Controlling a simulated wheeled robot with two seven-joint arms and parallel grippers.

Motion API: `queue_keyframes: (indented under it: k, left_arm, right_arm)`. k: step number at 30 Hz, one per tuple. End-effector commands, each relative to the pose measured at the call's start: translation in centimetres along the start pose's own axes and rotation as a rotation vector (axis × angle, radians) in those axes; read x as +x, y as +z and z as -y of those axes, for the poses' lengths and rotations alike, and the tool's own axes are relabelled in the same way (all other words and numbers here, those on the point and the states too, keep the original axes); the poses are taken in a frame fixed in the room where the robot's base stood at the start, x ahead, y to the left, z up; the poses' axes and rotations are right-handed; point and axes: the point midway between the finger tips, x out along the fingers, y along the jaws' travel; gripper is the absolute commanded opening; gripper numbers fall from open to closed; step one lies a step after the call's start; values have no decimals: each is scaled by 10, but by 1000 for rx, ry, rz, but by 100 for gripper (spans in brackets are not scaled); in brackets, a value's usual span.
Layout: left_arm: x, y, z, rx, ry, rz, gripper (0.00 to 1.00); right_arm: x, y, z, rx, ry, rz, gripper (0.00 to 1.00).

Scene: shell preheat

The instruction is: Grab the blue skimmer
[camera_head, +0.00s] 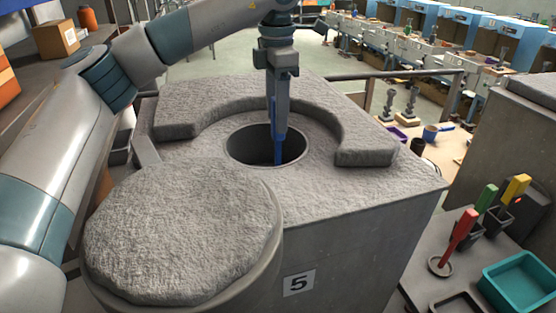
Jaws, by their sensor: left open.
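My left gripper (279,132) points straight down over the round dark opening in the top of the grey furnace block (395,205). It is open. A narrow blue piece (278,154), which looks like part of the blue skimmer, stands upright in the opening just below the fingertips. A thin blue strip also shows along the left side of the fingers. I cannot tell whether the fingers touch it. Its lower end is hidden in the opening. My right gripper is not in view.
A raised curved rim (365,150) partly surrounds the opening. A round rough lid (180,235) is swung out at front left. At right, a side table holds red (460,232), green and yellow-handled tools and a teal tray (520,282).

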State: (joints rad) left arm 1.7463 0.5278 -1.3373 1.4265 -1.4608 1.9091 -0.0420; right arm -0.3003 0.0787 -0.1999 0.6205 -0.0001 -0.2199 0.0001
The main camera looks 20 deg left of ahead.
Motion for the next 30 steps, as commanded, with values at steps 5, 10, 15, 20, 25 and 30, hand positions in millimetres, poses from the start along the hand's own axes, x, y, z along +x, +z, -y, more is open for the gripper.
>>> queue_keyframes:
  k: [5,10,15,20,25,30]
  left_arm:
    - [17,1,2,-1,-1,-3,44]
    - [33,2,1,-1,0,-1,44]
    - [37,2,1,-1,1,1,44]
    - [37,2,1,-1,1,1,44]
    - [36,2,1,-1,1,0,44]
    - [36,2,1,-1,1,0,6]
  right_arm:
    - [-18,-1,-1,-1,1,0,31]
    - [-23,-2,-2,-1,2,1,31]
    - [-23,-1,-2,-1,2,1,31]
    - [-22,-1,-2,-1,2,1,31]
    - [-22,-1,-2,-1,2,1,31]
    - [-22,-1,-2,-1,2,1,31]
